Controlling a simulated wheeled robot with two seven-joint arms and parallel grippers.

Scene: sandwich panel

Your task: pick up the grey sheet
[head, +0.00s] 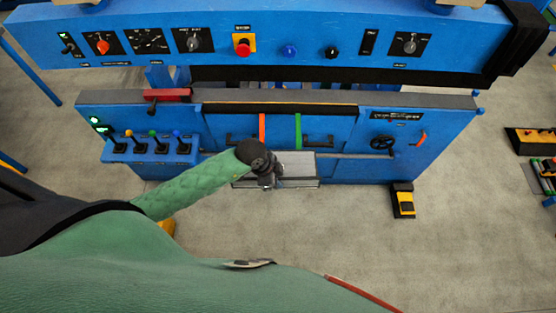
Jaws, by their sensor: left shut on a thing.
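The grey sheet (298,164) shows at the front of the blue machine, a little right of the middle of the head view. My left arm reaches in from the left, and its dark gripper (272,181) is at the left part of the sheet. The gripper is shut on the sheet; its fingers are small and partly hidden by the wrist above them. The wrist also covers some of the sheet. I cannot tell whether the sheet is lifted clear of what lies under it. My right gripper is not in view.
The blue machine (350,171) spans the view, with an upper control panel (280,20) above it. Levers (154,145) stand on its left, and a handwheel (382,142) is on its right. A yellow and black pedal (403,200) sits on the floor. The floor (340,235) in front is mostly clear.

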